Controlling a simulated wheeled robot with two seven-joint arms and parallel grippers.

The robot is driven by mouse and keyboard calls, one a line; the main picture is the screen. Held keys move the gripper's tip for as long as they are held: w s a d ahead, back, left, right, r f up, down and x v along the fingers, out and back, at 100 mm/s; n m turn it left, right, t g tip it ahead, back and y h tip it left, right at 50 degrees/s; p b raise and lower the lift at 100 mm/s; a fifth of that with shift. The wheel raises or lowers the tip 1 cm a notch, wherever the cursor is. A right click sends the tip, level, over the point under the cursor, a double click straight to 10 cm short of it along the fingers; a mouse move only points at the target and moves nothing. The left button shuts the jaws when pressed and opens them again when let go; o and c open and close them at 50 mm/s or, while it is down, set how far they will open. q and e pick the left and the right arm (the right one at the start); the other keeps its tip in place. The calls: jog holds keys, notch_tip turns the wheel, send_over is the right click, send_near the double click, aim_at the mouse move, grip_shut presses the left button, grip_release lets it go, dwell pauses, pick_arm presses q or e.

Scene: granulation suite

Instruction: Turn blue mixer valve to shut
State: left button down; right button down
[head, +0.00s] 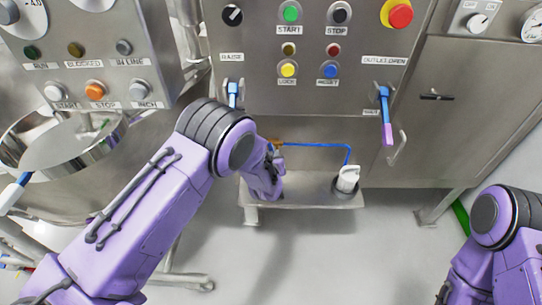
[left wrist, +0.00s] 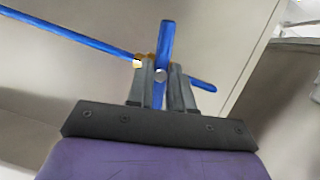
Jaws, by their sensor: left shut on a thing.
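The blue mixer valve shows in the left wrist view as a blue handle (left wrist: 165,40) with a brass-coloured fitting beside it. The handle runs between the two grey fingers of my left gripper (left wrist: 162,84), which are shut on it. Another blue piece sticks out to the right of the fingers. In the head view my left gripper (head: 274,158) is low, in front of the machine, and my forearm partly hides it. Only a bit of brass and a blue line show beside it. My right arm is at the lower right; its gripper's fingers are out of the picture.
A blue tube (head: 318,145) runs right to a white fitting (head: 348,178) on a steel shelf (head: 300,190). A blue lever with a purple end (head: 387,130) hangs by the outlet label. A control panel (head: 312,45) stands above. The floor in front is clear.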

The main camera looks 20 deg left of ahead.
pick_arm(q)
jog(key=shift+d+m+g+y, duration=0.1)
jog(key=shift+m+g+y, duration=0.2)
jog(key=shift+m+y, duration=0.35)
jog(key=shift+m, duration=0.25)
jog(key=c, duration=1)
grip_release()
jog(key=shift+c, duration=0.2)
jog(key=p+v, duration=0.8)
jog(key=v, duration=0.2)
jog(key=shift+s, duration=0.3)
